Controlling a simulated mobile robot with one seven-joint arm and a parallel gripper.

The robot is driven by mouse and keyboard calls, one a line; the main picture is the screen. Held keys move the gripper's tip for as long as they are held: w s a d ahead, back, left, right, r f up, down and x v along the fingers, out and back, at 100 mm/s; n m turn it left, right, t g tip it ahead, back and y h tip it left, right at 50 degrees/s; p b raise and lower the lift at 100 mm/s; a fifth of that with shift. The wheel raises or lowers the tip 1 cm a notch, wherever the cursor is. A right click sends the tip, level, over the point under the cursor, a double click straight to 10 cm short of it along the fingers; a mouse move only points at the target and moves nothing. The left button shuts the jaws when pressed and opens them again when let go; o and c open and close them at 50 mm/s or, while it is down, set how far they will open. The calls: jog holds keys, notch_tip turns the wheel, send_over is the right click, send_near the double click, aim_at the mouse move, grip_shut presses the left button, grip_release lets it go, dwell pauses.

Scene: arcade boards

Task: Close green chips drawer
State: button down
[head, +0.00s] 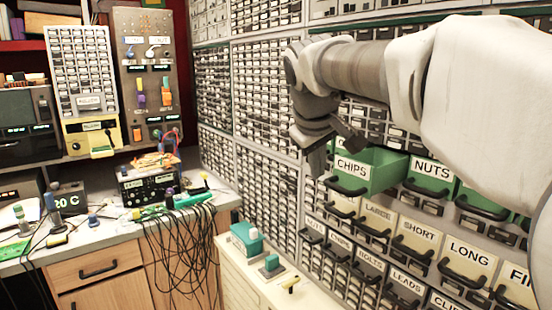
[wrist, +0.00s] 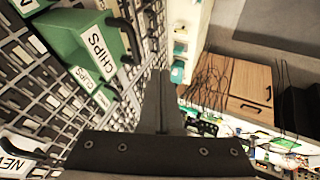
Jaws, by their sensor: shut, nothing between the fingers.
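The green chips drawer (head: 378,173), labelled CHIPS, sticks out of the cabinet wall, with its open top and green side showing. Its dark handle is at the lower front. In the wrist view the same drawer (wrist: 75,38) juts out at the upper left, with its label and handle visible. My gripper (head: 320,160) is by the front left of the drawer, near its label, in the head view. In the wrist view my gripper (wrist: 160,90) has its fingers together and empty, to the right of the drawer's front. I cannot tell whether it touches the drawer.
A green NUTS drawer (head: 431,176) is to the right. Cream drawers such as SHORT (head: 415,238) and LONG (head: 468,257) are below. A workbench (head: 100,235) with cables and devices stands at the left. A low white cabinet (head: 258,285) holds small green items.

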aim_at(366, 172)
jog(key=w+d+f, duration=0.4)
jog(key=w+f, duration=0.1)
jog(key=shift+f+p, duration=0.15)
jog(key=shift+p, duration=0.3)
jog(key=shift+d, duration=0.15)
jog(key=w+d+p, duration=0.2)
jog(key=d, duration=0.1)
jog(key=w+d+p, duration=0.2)
jog(key=w+d, duration=0.1)
jog(key=d, duration=0.1)
jog(key=w+d+p, duration=0.1)
jog(key=w+d, duration=0.1)
jog(key=d, duration=0.2)
jog(key=shift+w+d+p, duration=0.25)
jog(key=shift+w+p, duration=0.1)
jog(key=shift+p, duration=0.05)
jog(key=shift+w+d, duration=0.3)
jog(key=shift+d, duration=0.1)
jog(key=shift+a, duration=0.15)
